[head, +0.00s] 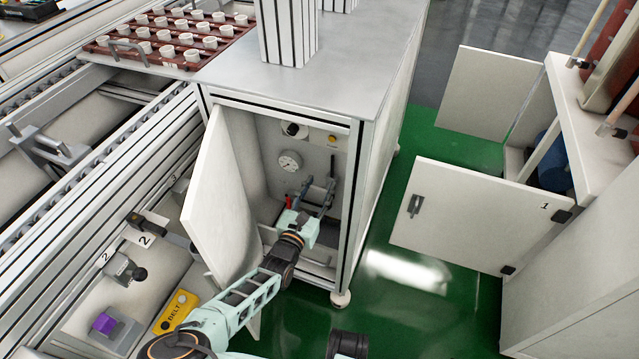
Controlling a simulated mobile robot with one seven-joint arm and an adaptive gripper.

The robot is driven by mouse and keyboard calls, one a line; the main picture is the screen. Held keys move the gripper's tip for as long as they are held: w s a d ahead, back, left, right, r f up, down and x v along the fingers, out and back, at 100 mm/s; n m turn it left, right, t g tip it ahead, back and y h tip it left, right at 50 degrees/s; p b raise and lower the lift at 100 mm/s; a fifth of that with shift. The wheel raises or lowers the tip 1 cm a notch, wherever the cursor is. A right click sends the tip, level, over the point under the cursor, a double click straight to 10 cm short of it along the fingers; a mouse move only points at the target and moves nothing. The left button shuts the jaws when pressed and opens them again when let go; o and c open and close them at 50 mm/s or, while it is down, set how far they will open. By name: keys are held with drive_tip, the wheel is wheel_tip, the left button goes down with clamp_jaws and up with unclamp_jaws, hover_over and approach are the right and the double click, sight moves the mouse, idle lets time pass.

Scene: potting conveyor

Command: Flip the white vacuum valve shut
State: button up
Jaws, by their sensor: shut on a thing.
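My gripper (318,194) reaches into the open cabinet (237,122) below the grey top, in front of its back panel. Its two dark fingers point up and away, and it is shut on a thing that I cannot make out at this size. I cannot pick out the white vacuum valve with certainty; the gripper covers part of the panel. A red handle (289,201) shows just left of the gripper. A round pressure gauge (290,162) is on the panel above it.
The cabinet door (216,200) stands open on the left, close to my arm. A black-and-white knob (293,130) and a yellow button (332,139) are higher on the panel. A conveyor (100,170) runs along the left. Green floor (400,290) is clear on the right.

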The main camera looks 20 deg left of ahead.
idle(0.3)
drive_tip(key=o, duration=1.2)
drive_tip(key=s, duration=0.7)
drive_tip(key=shift+s+a, duration=0.2)
drive_tip(key=shift+a, duration=0.1)
